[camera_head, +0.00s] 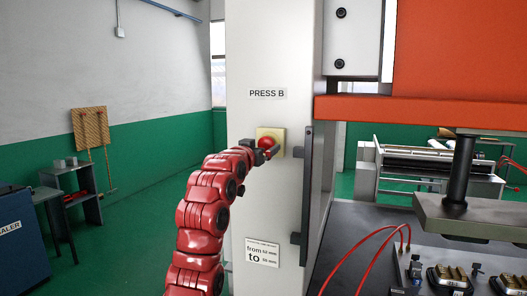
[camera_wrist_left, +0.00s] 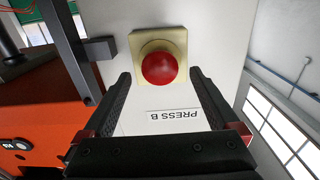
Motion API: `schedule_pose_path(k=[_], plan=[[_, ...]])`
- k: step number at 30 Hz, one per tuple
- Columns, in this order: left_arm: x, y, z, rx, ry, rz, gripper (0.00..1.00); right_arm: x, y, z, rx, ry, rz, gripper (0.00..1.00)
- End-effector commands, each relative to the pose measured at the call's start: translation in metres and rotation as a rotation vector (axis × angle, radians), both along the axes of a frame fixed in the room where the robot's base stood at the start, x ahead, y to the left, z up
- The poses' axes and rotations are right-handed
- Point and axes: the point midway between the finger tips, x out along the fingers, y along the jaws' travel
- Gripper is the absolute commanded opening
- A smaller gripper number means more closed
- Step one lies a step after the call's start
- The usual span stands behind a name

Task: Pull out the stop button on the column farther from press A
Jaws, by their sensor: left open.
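The stop button (camera_head: 266,142) is a red round knob on a pale yellow square plate (camera_head: 262,131). It is on the white column (camera_head: 262,195) labelled PRESS B (camera_head: 267,93). In the left wrist view the red knob (camera_wrist_left: 159,69) faces the camera, with the label (camera_wrist_left: 173,111) upside down below it. My left gripper (camera_head: 272,151) is at the button, its arm partly covering the plate. Its fingers (camera_wrist_left: 160,74) are open, one on each side of the knob, with visible gaps. Contact with the plate cannot be told. My right gripper is not in view.
A dark upright bar (camera_head: 307,190) runs along the column's right edge. The orange press (camera_head: 460,50) and its dark bed stand to the right, with red cables (camera_head: 372,240). A notice (camera_head: 262,252) is lower on the column.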

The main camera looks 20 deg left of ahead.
Motion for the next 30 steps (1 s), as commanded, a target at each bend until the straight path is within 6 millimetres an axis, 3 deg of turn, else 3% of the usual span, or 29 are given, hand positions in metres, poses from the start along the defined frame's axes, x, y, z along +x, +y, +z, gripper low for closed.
schedule_pose_path(k=[18, 24, 30], plan=[[-0.125, 0.005, -0.005, 0.0, -0.002, 0.002, 0.94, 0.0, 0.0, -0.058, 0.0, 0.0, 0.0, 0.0], [-0.148, 0.005, -0.003, -0.001, 0.0, 0.0, 0.94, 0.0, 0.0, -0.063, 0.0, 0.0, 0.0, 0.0], [-0.151, 0.005, -0.002, -0.001, 0.002, 0.0, 0.94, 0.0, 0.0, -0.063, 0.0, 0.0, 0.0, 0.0]])
